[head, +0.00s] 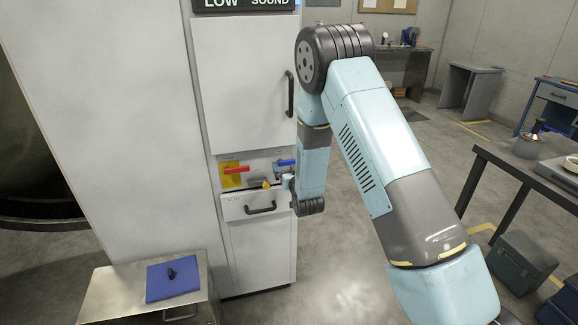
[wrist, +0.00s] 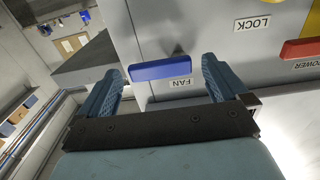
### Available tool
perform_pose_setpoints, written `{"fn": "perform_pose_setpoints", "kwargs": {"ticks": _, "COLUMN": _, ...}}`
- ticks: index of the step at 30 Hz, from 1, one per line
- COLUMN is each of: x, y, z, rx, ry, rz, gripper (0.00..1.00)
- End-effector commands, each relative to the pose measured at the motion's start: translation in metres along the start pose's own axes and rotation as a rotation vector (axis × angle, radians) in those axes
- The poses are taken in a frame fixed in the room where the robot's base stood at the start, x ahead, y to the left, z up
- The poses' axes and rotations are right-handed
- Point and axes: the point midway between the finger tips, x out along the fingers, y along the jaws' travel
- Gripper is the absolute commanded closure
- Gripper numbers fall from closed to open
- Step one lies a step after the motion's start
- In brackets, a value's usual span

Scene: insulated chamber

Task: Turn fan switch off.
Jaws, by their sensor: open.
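The fan switch is a blue handle (wrist: 160,69) above a label reading FAN, seen upside down in the wrist view. It also shows in the head view as a small blue bar (head: 285,162) at the right of the control panel. My gripper (wrist: 162,82) is open, its two blue fingers on either side of the blue handle in the picture, with the handle between them. I cannot tell whether the fingers touch it. In the head view my gripper (head: 288,181) is mostly hidden by my arm, close in front of the panel.
A red lever (head: 236,170) on a yellow plate, labelled POWER in the wrist view, and a yellow knob (head: 266,184) near LOCK share the panel. A drawer handle (head: 261,208) projects below. A metal cart (head: 105,290) carries a blue pad (head: 172,279).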

Motion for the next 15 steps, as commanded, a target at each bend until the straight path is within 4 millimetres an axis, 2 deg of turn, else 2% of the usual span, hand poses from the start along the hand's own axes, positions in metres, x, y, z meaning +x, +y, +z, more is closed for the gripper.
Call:
{"fn": "perform_pose_setpoints", "kwargs": {"ticks": 4, "x": 0.0088, "y": 0.0002, "z": -0.0003, "rx": 0.000, "ry": 0.001, "rz": 0.000, "gripper": 0.00}}
{"fn": "perform_pose_setpoints", "kwargs": {"ticks": 13, "x": 0.0108, "y": 0.0005, "z": -0.0002, "rx": 0.000, "ry": 0.000, "rz": 0.000, "gripper": 0.00}}
{"fn": "perform_pose_setpoints", "kwargs": {"ticks": 15, "x": 0.0107, "y": 0.0006, "z": -0.0002, "rx": 0.000, "ry": 0.000, "rz": 0.000, "gripper": 0.05}}
